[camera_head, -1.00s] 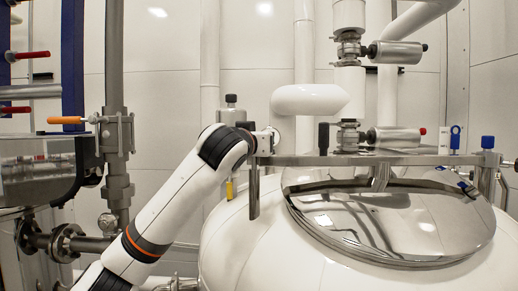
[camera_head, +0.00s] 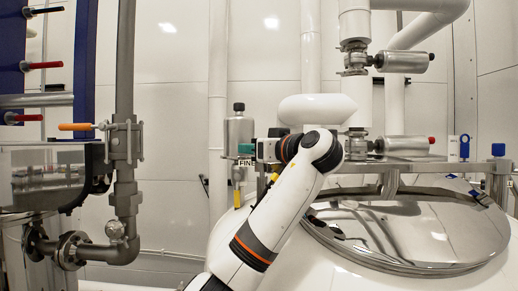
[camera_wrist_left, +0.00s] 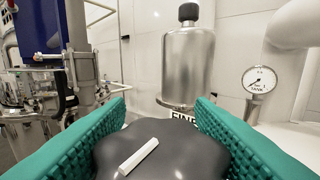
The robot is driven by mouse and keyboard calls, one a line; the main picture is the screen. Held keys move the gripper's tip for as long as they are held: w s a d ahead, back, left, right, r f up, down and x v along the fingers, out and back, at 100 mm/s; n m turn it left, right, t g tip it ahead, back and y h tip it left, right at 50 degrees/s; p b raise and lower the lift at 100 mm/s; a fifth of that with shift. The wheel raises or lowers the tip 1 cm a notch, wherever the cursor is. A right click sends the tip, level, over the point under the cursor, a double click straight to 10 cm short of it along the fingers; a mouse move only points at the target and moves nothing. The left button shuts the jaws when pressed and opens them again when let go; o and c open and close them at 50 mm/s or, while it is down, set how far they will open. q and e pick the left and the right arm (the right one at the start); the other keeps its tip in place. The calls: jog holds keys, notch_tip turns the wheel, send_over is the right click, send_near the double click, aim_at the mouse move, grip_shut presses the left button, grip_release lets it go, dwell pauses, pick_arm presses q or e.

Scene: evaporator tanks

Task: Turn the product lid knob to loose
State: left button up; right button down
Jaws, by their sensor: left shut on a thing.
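The product lid knob (camera_wrist_left: 185,145) is dark, rounded and lobed, with a white bar across its top. In the left wrist view the bar runs from lower left to upper right. My left gripper (camera_wrist_left: 162,118) has its green ribbed fingers on both sides of the knob and is shut on it. In the head view my left gripper (camera_head: 246,149) points left at the tank top. I cannot make out the knob there. The polished domed lid (camera_head: 410,230) lies to the right, partly behind my arm. My right gripper is not in view.
A steel bottle (camera_head: 238,132) labelled FINE stands beyond the gripper; it also shows in the left wrist view (camera_wrist_left: 188,65). A gauge (camera_wrist_left: 260,79) stands to its right. Valves (camera_head: 403,145) and a steel rail (camera_head: 440,167) lie behind the lid.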

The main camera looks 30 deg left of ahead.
pick_arm(q)
jog(key=n+g+p, duration=0.1)
jog(key=g, duration=0.1)
jog(key=n+g+y, duration=0.1)
jog(key=g, duration=0.1)
jog(key=shift+s+r+n+p, duration=0.15)
jog(key=shift+n+p, duration=0.15)
jog(key=shift+p, duration=0.05)
jog(key=shift+s+n+g+p, duration=0.2)
jog(key=shift+n+g+p, duration=0.55)
jog(key=shift+g, duration=0.4)
jog(key=shift+s+n+g+p, duration=0.15)
jog(key=shift+n+g+p, duration=0.6)
jog(key=shift+g, duration=0.4)
jog(key=o, duration=1)
jog(key=shift+c, duration=0.2)
